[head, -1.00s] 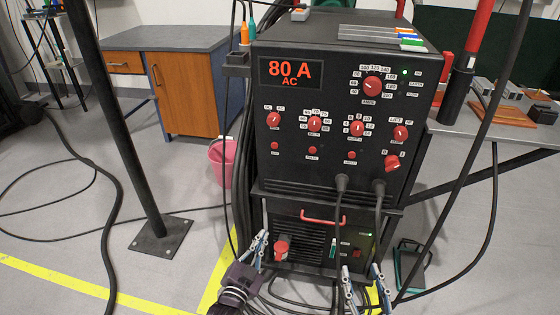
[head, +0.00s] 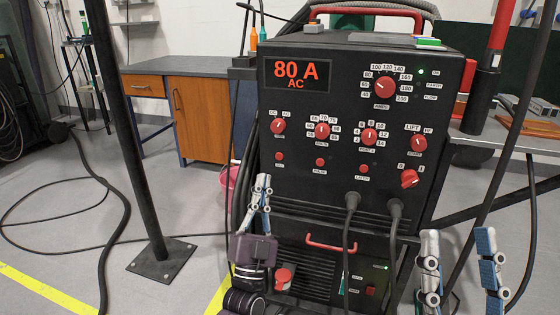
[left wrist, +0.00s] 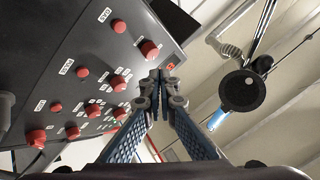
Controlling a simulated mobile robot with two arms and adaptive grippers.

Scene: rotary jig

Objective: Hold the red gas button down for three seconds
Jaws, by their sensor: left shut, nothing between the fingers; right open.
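The black welding machine (head: 300,190) faces me. Several small red buttons sit in a row below its knobs. The leftmost one (head: 280,156) seems to be the gas button, its label too small to read surely; the middle one (head: 320,162) is marked pulse. My left gripper (head: 263,180) is shut and empty, pointing up, just below and left of the leftmost button, apparently not touching it. In the left wrist view its closed fingertips (left wrist: 158,76) appear beside the panel of red knobs and buttons (left wrist: 82,72). My right gripper (head: 459,240) is open and empty at lower right.
Two cables hang from sockets on the machine's lower front. Below is a unit with a red handle (head: 330,245). A steel post (head: 125,130) stands at left. A desk (head: 185,70) is behind, and a table with tools lies at the right. Cables cross the floor.

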